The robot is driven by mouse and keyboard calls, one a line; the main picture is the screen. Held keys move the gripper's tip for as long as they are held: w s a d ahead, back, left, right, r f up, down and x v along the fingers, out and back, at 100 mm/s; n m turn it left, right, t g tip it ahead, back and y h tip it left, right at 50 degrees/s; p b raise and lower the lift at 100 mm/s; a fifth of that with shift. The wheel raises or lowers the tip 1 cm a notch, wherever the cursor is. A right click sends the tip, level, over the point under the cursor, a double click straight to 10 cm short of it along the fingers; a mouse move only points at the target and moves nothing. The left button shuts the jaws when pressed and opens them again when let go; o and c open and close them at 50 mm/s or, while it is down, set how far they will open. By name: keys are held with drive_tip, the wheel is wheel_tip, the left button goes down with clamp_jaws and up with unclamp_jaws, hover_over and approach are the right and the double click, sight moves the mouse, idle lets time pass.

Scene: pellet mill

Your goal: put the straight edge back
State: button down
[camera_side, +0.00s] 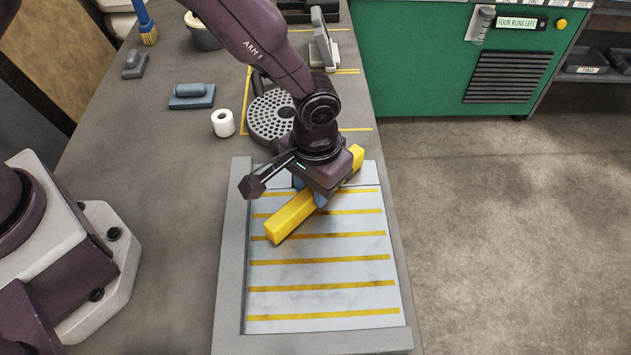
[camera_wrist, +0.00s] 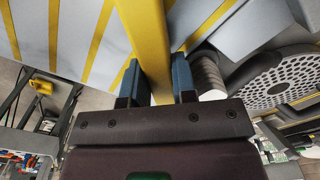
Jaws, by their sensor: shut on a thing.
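The straight edge (camera_side: 291,217) is a long yellow bar. It lies at a slant over the far part of a pale tray (camera_side: 231,265) marked with yellow stripes. My gripper (camera_side: 318,198) is shut on the bar near its middle, from above. In the wrist view the yellow bar (camera_wrist: 150,45) runs between the two blue fingers of my gripper (camera_wrist: 156,80). I cannot tell whether the bar touches the tray surface or is held just above it.
A round perforated plate (camera_side: 268,118) sits just beyond the tray, inside yellow tape lines. A white roll (camera_side: 223,123) and a blue-grey block with a handle (camera_side: 192,98) stand to its left. A green cabinet (camera_side: 420,60) is at the back right. The near tray is clear.

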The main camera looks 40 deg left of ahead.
drive_tip(key=shift+c, duration=1.4)
unclamp_jaws()
drive_tip(key=shift+o, duration=1.4)
drive_tip(key=shift+w+a, duration=0.1)
drive_tip(key=shift+a, duration=0.1)
drive_tip(key=shift+w+r, duration=0.2)
drive_tip(key=shift+r, duration=1.7)
drive_tip(key=shift+s+d+r, duration=0.1)
drive_tip(key=shift+r, duration=0.4)
drive_tip(key=shift+s+d+r, duration=0.1)
drive_tip(key=shift+r, duration=0.35)
drive_tip(key=shift+s+r, duration=0.1)
drive_tip(key=shift+r, duration=1.55)
